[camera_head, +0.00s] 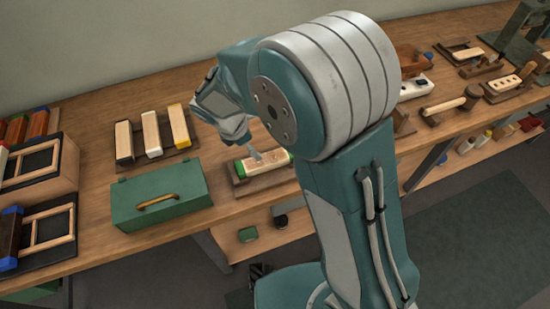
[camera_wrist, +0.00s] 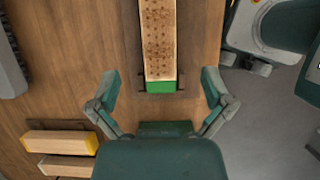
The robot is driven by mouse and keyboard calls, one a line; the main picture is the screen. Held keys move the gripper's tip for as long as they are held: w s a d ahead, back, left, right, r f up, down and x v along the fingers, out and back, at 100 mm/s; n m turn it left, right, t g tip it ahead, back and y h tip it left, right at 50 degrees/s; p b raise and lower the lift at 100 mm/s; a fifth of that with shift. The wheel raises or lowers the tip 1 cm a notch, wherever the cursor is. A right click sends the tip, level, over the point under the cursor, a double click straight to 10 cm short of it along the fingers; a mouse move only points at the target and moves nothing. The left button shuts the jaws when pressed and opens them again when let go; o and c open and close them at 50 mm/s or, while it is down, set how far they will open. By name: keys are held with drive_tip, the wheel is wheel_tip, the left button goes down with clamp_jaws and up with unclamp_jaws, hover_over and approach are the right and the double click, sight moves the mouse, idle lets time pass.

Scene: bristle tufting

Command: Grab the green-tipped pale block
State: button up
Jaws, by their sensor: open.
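The green-tipped pale block (camera_head: 268,162) lies in a shallow wooden holder (camera_head: 240,183) on the bench, with rows of small holes on its top face. In the wrist view the pale block (camera_wrist: 158,42) runs up and out of the top edge, its green end facing my palm. My gripper (camera_wrist: 159,78) is open and empty, with one finger on each side of the block's green end and gaps between. In the head view my gripper (camera_head: 252,152) is over the block, and my arm hides part of the area.
A green box with a brass handle (camera_head: 160,195) stands left of the holder. A rack (camera_head: 125,166) with black- and yellow-tipped blocks is behind it. Framed panels (camera_head: 47,229) are at far left. A wooden mallet (camera_head: 447,105) and other trays lie to the right.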

sight(266, 159)
drive_tip(key=f, duration=0.3)
drive_tip(key=shift+w+a, duration=0.1)
drive_tip(key=shift+a, duration=0.1)
drive_tip(key=d+f, duration=0.3)
drive_tip(key=shift+w+d+f, duration=0.15)
drive_tip(key=shift+w+d, duration=0.1)
drive_tip(key=shift+d, duration=0.05)
drive_tip(key=f, duration=0.2)
drive_tip(key=shift+w+a+f, duration=0.1)
drive_tip(key=shift+w+f, duration=0.1)
drive_tip(key=shift+f, duration=0.2)
drive_tip(key=shift+a, duration=0.45)
drive_tip(key=shift+d, duration=0.6)
drive_tip(key=c, duration=1.3)
